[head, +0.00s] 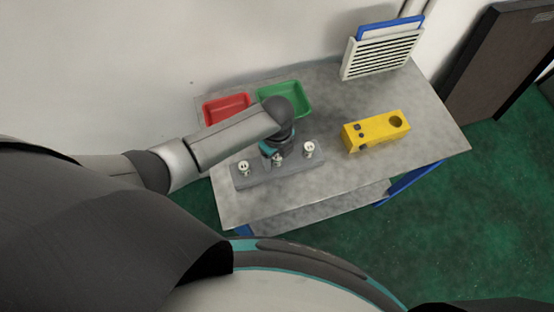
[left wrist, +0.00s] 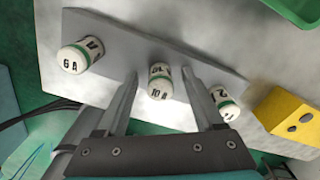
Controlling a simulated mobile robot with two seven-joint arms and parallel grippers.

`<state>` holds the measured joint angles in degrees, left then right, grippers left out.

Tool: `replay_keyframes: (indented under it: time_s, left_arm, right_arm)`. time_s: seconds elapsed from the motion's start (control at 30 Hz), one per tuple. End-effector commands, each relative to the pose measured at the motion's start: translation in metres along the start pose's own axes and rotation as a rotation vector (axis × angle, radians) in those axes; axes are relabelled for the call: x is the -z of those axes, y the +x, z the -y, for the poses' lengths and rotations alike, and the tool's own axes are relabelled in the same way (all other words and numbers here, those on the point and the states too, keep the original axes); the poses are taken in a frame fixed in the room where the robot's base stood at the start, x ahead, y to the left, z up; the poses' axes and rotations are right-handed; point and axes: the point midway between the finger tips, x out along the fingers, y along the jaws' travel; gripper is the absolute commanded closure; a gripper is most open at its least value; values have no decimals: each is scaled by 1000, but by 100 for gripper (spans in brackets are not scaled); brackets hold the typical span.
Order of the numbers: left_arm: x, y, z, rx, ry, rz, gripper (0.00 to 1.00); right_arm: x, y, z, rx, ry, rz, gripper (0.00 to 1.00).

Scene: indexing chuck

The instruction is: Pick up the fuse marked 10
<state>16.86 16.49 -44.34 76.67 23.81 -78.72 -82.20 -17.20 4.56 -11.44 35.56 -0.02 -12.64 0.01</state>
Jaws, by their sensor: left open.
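The fuse marked 10 A (left wrist: 160,83) is a white cylinder with a green band, in the middle of a grey holder (left wrist: 120,38); the head view shows the holder (head: 240,183) on the table. A fuse marked 6 A (left wrist: 75,57) is left of it in the left wrist view. Another fuse (left wrist: 224,103) is to the right, its marking hard to read. My left gripper (left wrist: 161,78) is open, its fingers on either side of the 10 A fuse; whether they touch it I cannot tell. In the head view my left gripper (head: 277,155) largely hides the middle fuse. My right gripper is not in view.
A red tray (head: 226,107) and a green tray (head: 298,112) stand behind the holder. A yellow block (head: 375,130) with a round hole lies to the right. A white slatted unit (head: 380,52) stands at the back right. The table's right end is clear.

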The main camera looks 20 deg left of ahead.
Motion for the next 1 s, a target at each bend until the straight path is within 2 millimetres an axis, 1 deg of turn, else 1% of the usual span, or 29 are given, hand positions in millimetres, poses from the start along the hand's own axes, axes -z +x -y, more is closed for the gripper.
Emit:
replay_keyframes:
  time_s: [0.23, 0.83, 0.87, 1.0]
  left_arm:
    - [0, 1, 0, 0, 0, 0, 31]
    - [0, 1, 0, 0, 0, 0, 98]
    - [0, 1, 0, 0, 0, 0, 100]
    - [0, 1, 0, 0, 0, 0, 100]
  right_arm:
    - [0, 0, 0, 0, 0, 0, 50]
    - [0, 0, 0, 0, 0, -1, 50]
    - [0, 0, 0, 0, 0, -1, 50]
    - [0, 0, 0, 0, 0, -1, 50]
